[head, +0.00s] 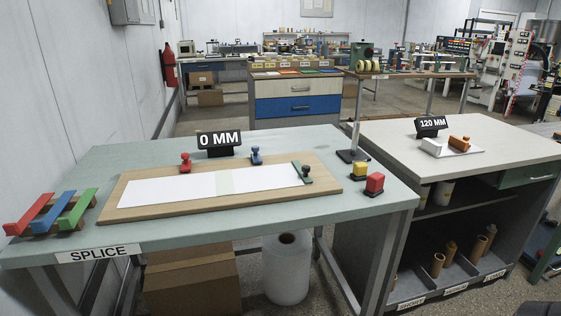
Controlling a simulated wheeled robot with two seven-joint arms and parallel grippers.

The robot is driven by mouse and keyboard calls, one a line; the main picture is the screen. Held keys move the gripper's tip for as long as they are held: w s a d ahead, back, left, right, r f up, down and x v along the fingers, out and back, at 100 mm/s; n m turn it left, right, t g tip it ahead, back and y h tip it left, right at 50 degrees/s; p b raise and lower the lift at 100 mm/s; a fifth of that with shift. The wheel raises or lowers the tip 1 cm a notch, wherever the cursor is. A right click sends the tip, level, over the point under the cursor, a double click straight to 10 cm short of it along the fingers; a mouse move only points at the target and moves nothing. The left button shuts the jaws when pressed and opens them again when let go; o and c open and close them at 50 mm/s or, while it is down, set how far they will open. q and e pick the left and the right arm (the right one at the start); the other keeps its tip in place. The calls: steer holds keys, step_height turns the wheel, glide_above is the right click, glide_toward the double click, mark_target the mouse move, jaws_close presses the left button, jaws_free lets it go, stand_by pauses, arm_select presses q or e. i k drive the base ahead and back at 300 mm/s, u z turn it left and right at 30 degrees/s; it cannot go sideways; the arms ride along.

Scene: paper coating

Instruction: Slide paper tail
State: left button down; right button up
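A white paper strip (165,190) lies flat along a wooden board (150,211) on the splice table (290,235). A dark green bar with a dark knob (303,173) lies across the paper's right end. A red knobbed piece (185,163) and a blue knobbed piece (256,156) stand along the board's far edge. A black sign reading "0 MM" (219,140) stands behind the board. Neither of my grippers is in view.
Red, blue and green bars (50,212) rest on a rack at the table's left end. Yellow (360,171) and red (375,183) blocks stand at the right. A second table (500,150) bears a "120 MM" sign (431,126). The table's front strip is clear.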

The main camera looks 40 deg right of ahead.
mark_target(263, 178)
steer(key=i, duration=0.55)
steer(key=z, duration=0.75)
